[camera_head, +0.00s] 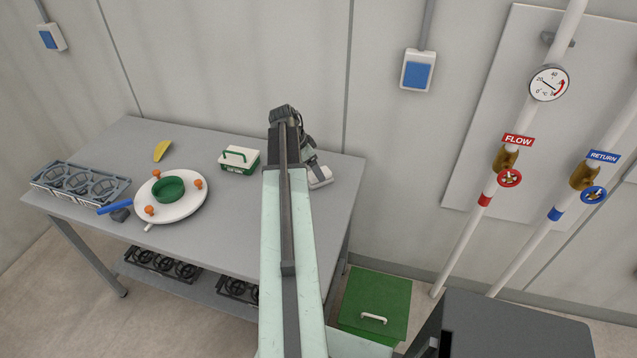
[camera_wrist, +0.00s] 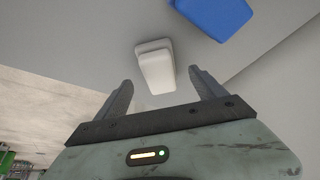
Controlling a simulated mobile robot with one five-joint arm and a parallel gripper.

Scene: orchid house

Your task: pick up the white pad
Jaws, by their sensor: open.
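The white pad (camera_head: 320,178) lies on the grey table near its right end, partly hidden by my arm in the head view. In the wrist view the white pad (camera_wrist: 154,66) is a small rounded block just beyond the fingertips, roughly centred between them. My gripper (camera_wrist: 161,80) is open and empty, its two fingers spread wider than the pad. In the head view my gripper is mostly hidden behind the arm, close to the pad.
A blue item (camera_wrist: 214,14) lies near the pad, cut off by the frame. On the table (camera_head: 228,230) are a green-and-white box (camera_head: 240,168), a white round tray (camera_head: 178,212) with a green ring, a yellow item (camera_head: 162,150) and a pot rack (camera_head: 80,186). A green bin (camera_head: 375,296) stands right.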

